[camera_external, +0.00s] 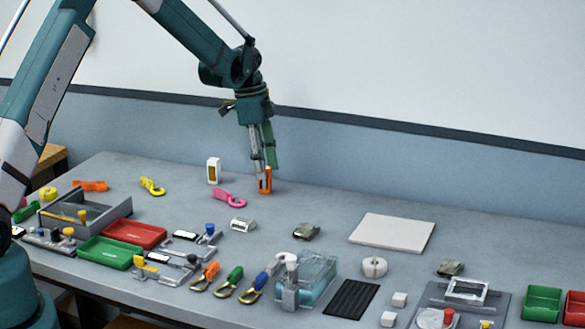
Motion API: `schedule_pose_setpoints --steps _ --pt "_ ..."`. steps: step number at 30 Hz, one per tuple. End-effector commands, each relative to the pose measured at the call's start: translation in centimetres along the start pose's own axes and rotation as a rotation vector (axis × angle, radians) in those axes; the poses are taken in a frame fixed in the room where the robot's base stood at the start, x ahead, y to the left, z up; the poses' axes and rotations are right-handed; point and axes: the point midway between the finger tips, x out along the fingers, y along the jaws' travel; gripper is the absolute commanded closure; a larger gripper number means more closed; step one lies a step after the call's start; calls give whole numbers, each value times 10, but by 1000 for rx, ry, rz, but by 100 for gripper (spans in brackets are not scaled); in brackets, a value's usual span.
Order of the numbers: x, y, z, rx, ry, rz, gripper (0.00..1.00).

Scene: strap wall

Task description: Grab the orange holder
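A small upright orange holder (268,187) stands at the back middle of the table, in the external view. My gripper (263,179) points down right at it, with the fingers overlapping the holder. The holder's lower part shows at the tabletop. From this one view I cannot tell whether the fingers are closed on it or only around it. Another orange piece (90,186) lies flat at the back left, well away from my gripper.
A pink hook (229,198) lies just left of my gripper, with a white upright block (214,171) behind it. A yellow hook (152,187) lies farther left. A white plate (392,233) lies to the right. Trays and tools crowd the front.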

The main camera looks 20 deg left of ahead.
Motion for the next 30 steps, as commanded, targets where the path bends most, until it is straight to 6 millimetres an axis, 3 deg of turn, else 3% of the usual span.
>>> schedule_pose_setpoints --steps 10,28,30 --pt "35 0 0 0 0 0 65" --pt "36 0 0 0 0 0 65" --pt "36 0 0 0 0 0 74"
